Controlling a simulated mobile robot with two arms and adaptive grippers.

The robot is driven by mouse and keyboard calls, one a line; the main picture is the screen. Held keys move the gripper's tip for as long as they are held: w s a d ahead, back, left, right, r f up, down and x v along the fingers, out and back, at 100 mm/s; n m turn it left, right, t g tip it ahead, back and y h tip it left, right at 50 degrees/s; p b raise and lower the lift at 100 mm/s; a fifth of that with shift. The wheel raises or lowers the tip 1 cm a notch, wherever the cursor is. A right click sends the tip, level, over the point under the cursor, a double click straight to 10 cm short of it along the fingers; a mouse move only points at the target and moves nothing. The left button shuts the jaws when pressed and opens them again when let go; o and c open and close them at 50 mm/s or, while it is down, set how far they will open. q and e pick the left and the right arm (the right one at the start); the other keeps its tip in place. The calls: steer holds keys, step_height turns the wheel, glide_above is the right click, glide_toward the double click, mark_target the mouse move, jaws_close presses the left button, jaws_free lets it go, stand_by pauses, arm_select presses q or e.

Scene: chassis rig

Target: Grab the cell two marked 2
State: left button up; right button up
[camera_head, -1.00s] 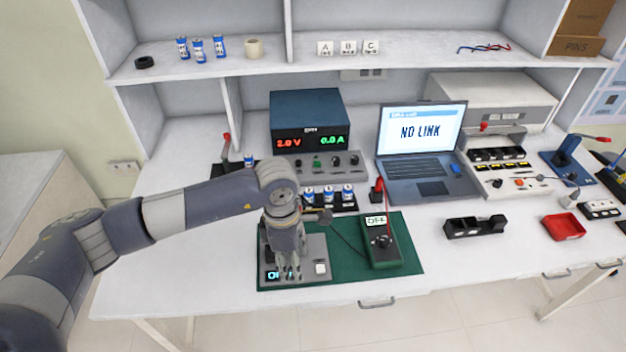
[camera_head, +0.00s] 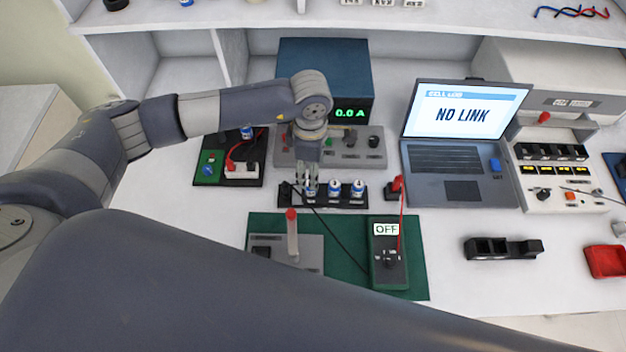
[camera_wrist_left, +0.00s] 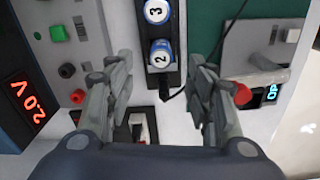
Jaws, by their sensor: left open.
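Cell two, a blue and white cylinder with a 2 on its top, stands in a black rack. In the left wrist view cell two (camera_wrist_left: 161,53) shows between the fingers of my left gripper (camera_wrist_left: 161,64), which is open. The cell marked 3 (camera_wrist_left: 157,12) stands beside it in the rack (camera_wrist_left: 166,82). In the head view my left gripper (camera_head: 308,172) points down over the left end of the rack (camera_head: 290,194), in front of the leftmost cell (camera_head: 310,188), which it partly hides. I cannot tell whether the fingers touch it. My right gripper is not in view.
A power supply (camera_head: 325,75) stands behind the rack and a laptop (camera_head: 460,145) to its right. In front, a green mat (camera_head: 345,278) carries a multimeter (camera_head: 388,262) and a red-knobbed lever (camera_head: 291,222). A black cable runs near the cells. A tester with leads (camera_head: 235,168) stands left.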

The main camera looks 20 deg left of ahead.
arm_select(q)
steer(key=shift+s+f, duration=0.15)
steer(key=shift+f, duration=1.15)
step_height(320, 180, down, 4)
steer(key=p, duration=0.2)
steer(key=shift+f+p, duration=0.1)
steer(key=shift+p, duration=0.25)
steer(key=shift+f, duration=0.5)
steer(key=c, duration=0.4)
jaws_close()
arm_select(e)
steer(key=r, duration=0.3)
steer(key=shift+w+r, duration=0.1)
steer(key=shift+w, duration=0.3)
